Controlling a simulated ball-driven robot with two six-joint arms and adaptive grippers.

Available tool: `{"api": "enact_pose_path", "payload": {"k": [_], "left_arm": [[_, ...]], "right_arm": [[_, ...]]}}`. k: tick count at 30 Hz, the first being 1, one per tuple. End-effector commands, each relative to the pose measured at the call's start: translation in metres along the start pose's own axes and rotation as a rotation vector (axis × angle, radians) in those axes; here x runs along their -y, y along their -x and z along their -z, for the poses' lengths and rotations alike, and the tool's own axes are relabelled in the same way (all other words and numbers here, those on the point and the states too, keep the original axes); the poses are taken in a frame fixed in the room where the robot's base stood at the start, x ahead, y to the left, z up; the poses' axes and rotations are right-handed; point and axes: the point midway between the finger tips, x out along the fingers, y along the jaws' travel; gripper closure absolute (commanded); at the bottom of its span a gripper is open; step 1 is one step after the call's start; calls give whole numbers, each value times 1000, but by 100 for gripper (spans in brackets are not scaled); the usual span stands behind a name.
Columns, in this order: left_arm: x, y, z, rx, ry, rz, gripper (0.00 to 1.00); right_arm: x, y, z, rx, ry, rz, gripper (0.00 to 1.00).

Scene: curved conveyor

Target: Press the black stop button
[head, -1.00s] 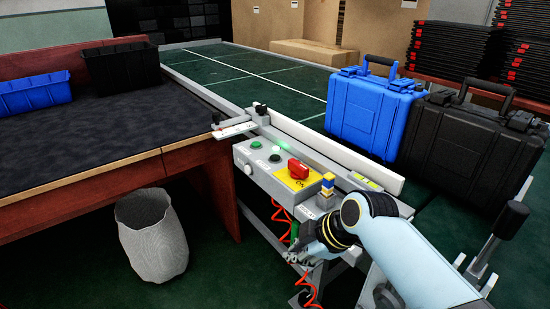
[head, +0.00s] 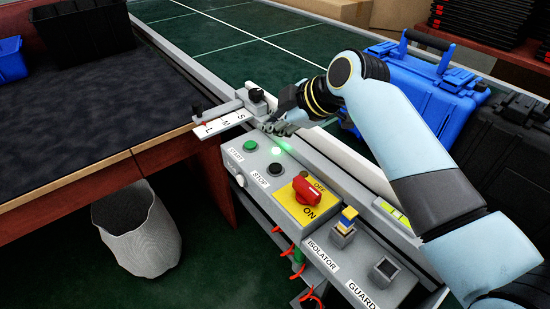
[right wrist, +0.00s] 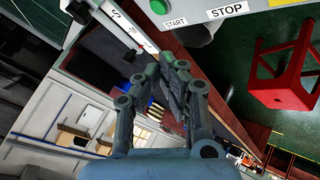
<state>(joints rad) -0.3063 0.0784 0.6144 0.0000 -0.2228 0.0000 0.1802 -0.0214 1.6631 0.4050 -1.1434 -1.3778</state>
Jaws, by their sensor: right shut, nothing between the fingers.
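The black stop button (head: 275,169) sits on the grey control panel (head: 238,165), beside the STOP label (head: 261,180). The green start button (head: 250,146) is just behind it. My right gripper (head: 270,127) is shut and empty, beyond the buttons near the panel's far end, apart from the stop button. In the right wrist view the closed fingers (right wrist: 166,62) show, with the STOP label (right wrist: 227,10) and green button (right wrist: 159,6) at the top edge; the black button is not visible there. My left gripper is not in view.
A red rotary isolator switch (head: 306,190) on a yellow plate stands close in front of the stop button. A metal bracket with a size scale (head: 224,121) lies near my right gripper. A blue case (head: 425,85) and black case (head: 520,150) stand at right.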

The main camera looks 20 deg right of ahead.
Motion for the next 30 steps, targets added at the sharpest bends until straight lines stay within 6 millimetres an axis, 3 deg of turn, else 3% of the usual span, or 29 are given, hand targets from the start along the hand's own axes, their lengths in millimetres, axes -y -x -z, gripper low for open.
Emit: {"api": "enact_pose_path", "payload": {"k": [5, 16, 25, 30], "left_arm": [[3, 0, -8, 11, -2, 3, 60], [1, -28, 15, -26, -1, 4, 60], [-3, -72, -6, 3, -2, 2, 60], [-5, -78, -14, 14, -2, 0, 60]], "right_arm": [[0, 0, 0, 0, 0, 0, 100], [14, -19, -14, 1, -1, 1, 100], [36, -48, -35, 1, -1, 2, 100], [43, -58, -43, 1, -1, 2, 100]]}}
